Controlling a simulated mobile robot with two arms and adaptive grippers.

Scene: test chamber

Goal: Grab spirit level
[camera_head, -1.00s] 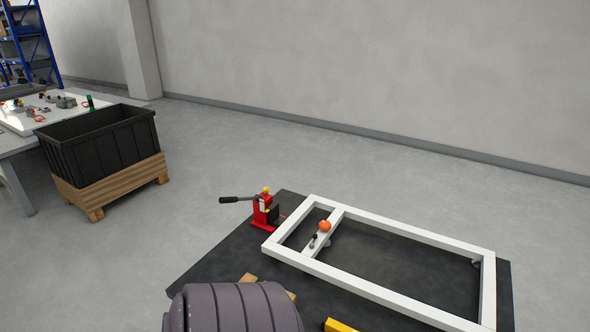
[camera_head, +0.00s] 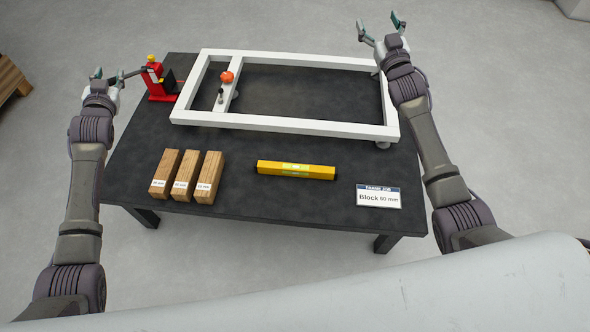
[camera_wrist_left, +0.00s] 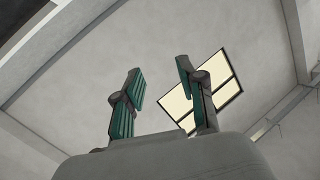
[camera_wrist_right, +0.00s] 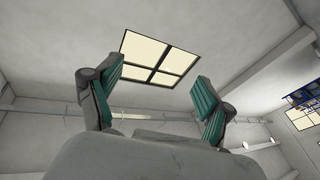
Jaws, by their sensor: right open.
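The spirit level (camera_head: 296,170) is a yellow bar lying flat on the dark table, near its front middle in the head view. My left gripper (camera_head: 107,76) is at the table's left side, well apart from the level. In the left wrist view its fingers (camera_wrist_left: 158,90) are spread with nothing between them. My right gripper (camera_head: 382,27) is raised at the table's far right, away from the level. In the right wrist view its fingers (camera_wrist_right: 152,95) are apart and empty. Neither wrist view shows the level.
Three wooden blocks (camera_head: 184,175) stand left of the level on the table (camera_head: 240,205). A sign reading "Block 60 mm" (camera_head: 378,197) is to the right. A white frame (camera_head: 290,126) with an orange knob (camera_head: 227,77) lies behind, beside a red jack (camera_head: 157,82).

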